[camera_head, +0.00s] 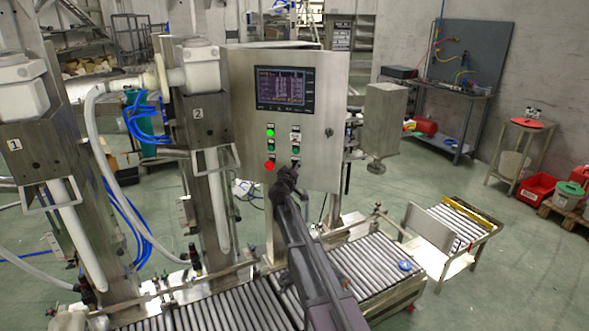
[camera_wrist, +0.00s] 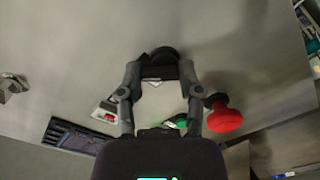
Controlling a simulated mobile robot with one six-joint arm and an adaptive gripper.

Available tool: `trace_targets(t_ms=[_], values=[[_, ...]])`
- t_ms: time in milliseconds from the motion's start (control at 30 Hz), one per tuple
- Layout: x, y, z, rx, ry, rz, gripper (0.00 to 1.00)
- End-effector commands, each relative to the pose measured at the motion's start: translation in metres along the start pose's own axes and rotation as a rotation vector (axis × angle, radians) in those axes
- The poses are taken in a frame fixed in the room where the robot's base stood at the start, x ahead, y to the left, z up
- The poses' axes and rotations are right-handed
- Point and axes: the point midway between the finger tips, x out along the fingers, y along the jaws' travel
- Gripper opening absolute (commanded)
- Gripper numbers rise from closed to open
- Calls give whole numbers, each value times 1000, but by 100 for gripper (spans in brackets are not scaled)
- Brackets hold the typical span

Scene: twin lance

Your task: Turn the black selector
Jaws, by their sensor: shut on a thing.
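The black selector (camera_wrist: 165,54) shows in the wrist view as a dark round knob at the fingertips, against the steel panel. My gripper (camera_wrist: 162,72) is shut on it, with one finger on each side. In the head view my gripper (camera_head: 287,172) reaches the lower part of the control cabinet (camera_head: 240,120) and hides the selector there. The pointing direction of the selector cannot be made out.
A red mushroom button (camera_wrist: 222,115) is close beside one finger, with a green button (camera_wrist: 178,122) nearby. The cabinet has a lit screen (camera_head: 285,90) above. A roller conveyor (camera_head: 365,262) lies below, carrying a blue disc (camera_head: 405,265).

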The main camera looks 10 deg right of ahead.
Motion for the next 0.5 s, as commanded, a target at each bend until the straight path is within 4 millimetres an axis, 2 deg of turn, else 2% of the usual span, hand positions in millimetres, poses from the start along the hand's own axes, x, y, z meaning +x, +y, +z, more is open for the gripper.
trace_targets(t_ms=[367, 400, 500], values=[[-1, 0, 1, 11, -2, 0, 0], [-1, 0, 1, 12, -2, 0, 50], [0, 0, 1, 11, -2, 0, 80]])
